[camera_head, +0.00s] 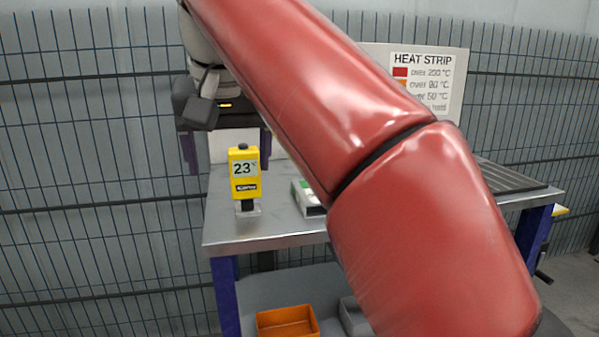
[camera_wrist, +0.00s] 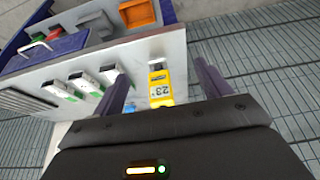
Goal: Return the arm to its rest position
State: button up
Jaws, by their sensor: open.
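My gripper (camera_head: 228,150) hangs above the back left of the metal table, partly behind my red arm. In the wrist view its two purple fingers (camera_wrist: 163,85) are wide apart with nothing held between them. My arm reaches across the head view and hides much of the table. A yellow meter (camera_head: 244,172) reading 23 stands upright near the table's left end, in front of the gripper. It also shows between the fingers in the wrist view (camera_wrist: 160,86), apart from them.
The metal table (camera_head: 240,229) has several white and green blocks (camera_wrist: 85,80) in a row. An orange bin (camera_head: 287,321) sits on the lower shelf. A heat strip sign (camera_head: 455,85) and a wire fence (camera_head: 90,180) stand behind.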

jog(key=s+d+f+m, duration=0.1)
jog(key=d+f, duration=0.4)
jog(key=d, duration=0.3)
jog(key=s+d+f, duration=0.1)
jog(key=d+f, duration=0.5)
jog(key=d, duration=0.2)
jog(key=s+d+f, duration=0.3)
jog(key=f, duration=0.3)
jog(key=s+d+f+m+t, duration=0.1)
jog(key=s+d+f, duration=0.2)
jog(key=f, duration=0.4)
jog(key=s+d+f+h, duration=0.1)
jog(key=s+d+f, duration=0.1)
jog(key=s+f, duration=0.3)
jog(key=shift+s+d+f+m, duration=0.15)
jog(key=shift+d+f+m, duration=0.2)
jog(key=shift+f, duration=0.35)
